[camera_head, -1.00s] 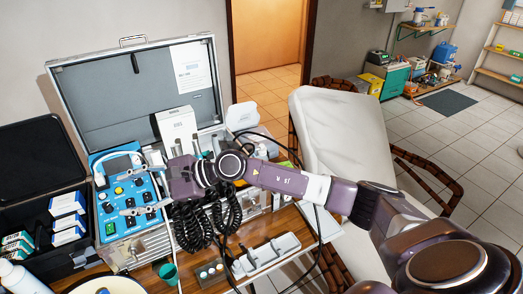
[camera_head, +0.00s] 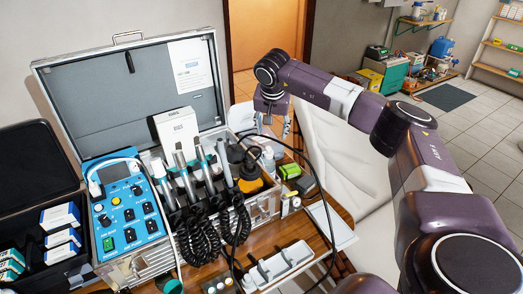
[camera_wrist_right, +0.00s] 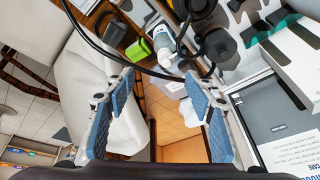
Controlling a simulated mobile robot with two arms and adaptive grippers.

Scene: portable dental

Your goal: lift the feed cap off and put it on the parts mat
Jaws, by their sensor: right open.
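My right gripper (camera_head: 276,128) hangs above the back right corner of the open case, its fingers pointing down. In the right wrist view (camera_wrist_right: 160,92) the fingers are spread wide with nothing between them. A black round cap-like part (camera_head: 250,168) stands by a yellow-orange base in the case's right end, left of and below the gripper; it also shows in the right wrist view (camera_wrist_right: 217,46). I cannot tell for sure that it is the feed cap. A small white bottle (camera_wrist_right: 163,47) stands near it. I cannot make out the parts mat for sure. My left gripper is not in view.
The case holds a blue control panel (camera_head: 127,220), several handpieces and black coiled cords (camera_head: 205,235). A black cable loops at the case's right. A white tray (camera_head: 282,262) lies on the wooden table, with a pale sheet (camera_head: 332,226) at its right edge. A white chair (camera_head: 345,165) stands behind.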

